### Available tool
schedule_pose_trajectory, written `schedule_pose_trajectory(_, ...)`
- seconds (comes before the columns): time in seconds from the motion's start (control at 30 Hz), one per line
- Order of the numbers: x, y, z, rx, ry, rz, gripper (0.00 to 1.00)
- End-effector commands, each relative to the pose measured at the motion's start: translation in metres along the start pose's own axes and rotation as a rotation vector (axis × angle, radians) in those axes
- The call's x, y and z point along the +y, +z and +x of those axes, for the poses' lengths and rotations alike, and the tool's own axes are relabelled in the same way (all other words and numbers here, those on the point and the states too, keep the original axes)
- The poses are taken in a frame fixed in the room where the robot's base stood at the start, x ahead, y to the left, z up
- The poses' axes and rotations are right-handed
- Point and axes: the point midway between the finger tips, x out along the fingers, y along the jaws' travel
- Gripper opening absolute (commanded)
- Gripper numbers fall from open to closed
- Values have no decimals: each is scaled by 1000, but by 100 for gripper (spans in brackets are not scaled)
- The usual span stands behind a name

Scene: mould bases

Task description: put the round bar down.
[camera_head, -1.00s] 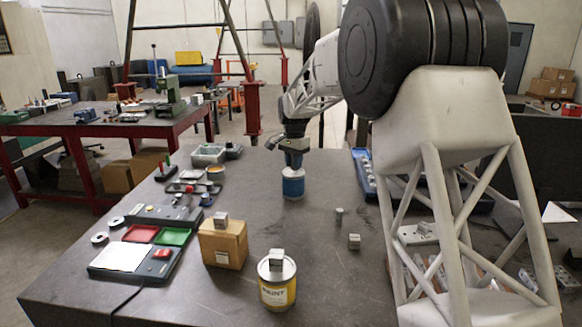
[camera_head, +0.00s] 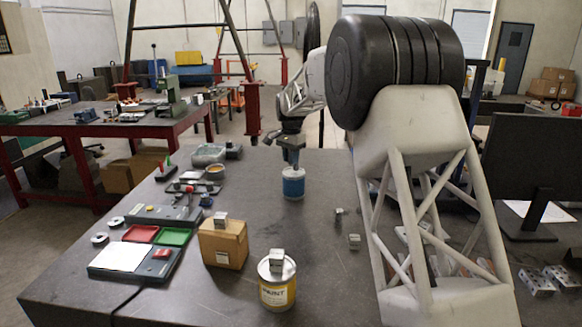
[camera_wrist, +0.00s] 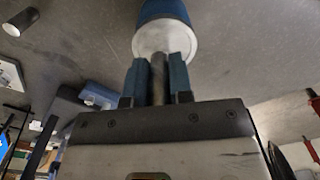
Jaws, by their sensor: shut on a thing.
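My gripper (camera_head: 292,158) is over a blue can with a pale top (camera_head: 293,184) on the dark table. In the wrist view my gripper (camera_wrist: 159,75) has its two blue-grey fingers shut on a dark round bar (camera_wrist: 158,72), which lies between them. The can (camera_wrist: 163,40) shows just beyond the fingertips in that view. The bar's far end is against or just in front of the pale top; I cannot tell whether they touch. In the head view the bar cannot be made out.
A small upright metal piece (camera_head: 338,213) and a metal block (camera_head: 354,241) stand right of the can. A cardboard box (camera_head: 222,247) and a yellow paint tin (camera_head: 277,288), each with a metal piece on top, stand in front. The table between them and the blue can is clear.

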Motion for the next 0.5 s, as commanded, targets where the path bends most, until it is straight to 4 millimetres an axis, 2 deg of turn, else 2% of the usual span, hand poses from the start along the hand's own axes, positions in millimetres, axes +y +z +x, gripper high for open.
schedule_pose_trajectory(0.33,0,0,30,0,0,0,0)
schedule_pose_trajectory(0.5,0,0,35,0,0,0,0)
